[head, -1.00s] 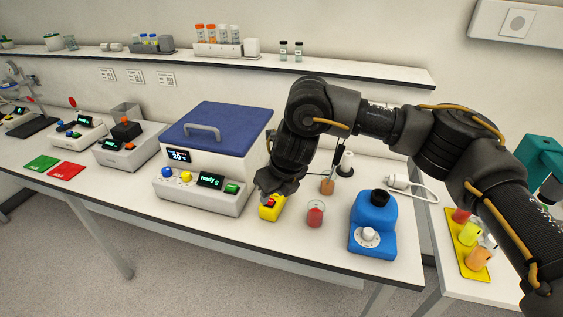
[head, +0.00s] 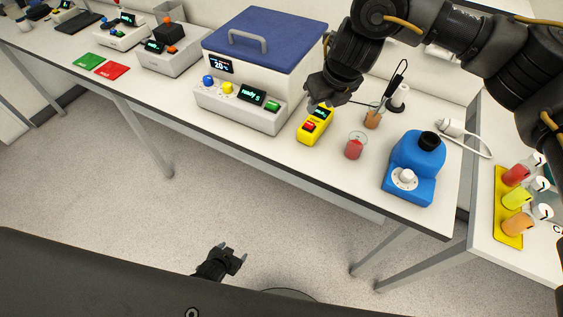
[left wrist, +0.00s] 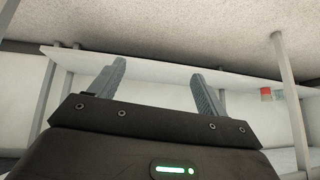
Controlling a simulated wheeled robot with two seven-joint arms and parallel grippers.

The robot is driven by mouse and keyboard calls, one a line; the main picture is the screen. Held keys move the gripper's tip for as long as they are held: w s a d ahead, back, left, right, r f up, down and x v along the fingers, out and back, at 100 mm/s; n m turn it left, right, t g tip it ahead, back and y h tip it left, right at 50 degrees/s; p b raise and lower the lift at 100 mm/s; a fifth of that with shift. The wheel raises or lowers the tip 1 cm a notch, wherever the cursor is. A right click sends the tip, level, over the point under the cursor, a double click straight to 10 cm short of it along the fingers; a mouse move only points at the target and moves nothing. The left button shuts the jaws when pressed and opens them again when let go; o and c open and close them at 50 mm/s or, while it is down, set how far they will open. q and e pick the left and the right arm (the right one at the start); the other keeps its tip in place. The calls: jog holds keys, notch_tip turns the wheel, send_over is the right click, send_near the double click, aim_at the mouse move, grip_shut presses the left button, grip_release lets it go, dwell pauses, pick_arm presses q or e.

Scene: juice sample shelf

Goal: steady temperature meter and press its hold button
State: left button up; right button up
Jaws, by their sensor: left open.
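My left gripper (head: 232,252) is open and empty, low over the floor in front of the table. In the left wrist view its two fingers (left wrist: 157,90) are spread with nothing between them.
The red beaker (head: 356,146) and blue device (head: 412,170) stand right of the meter. An orange-brown beaker (head: 373,118) stands behind, near a dark probe wire. The white cooler box (head: 240,105) with a blue lid is on the left. The floor in front is clear.

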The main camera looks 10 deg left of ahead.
pick_arm(q)
jog(key=w+d+r+t+h, duration=0.1)
jog(key=w+d+r, duration=0.1)
jog(key=w+r, duration=0.2)
jog(key=w+d+r+t, duration=0.1)
jog(key=w+d+r, duration=0.1)
jog(key=w+r, duration=0.15)
jog(key=m+t+h, duration=0.1)
jog(key=t+h, duration=0.4)
jog(key=t, duration=0.2)
send_near(305, 136)
jog(key=x, duration=0.8)
jog(key=shift+w, duration=0.3)
jog(key=shift+c, duration=0.5)
jog(key=c, duration=1.2)
pick_arm(e)
grip_shut()
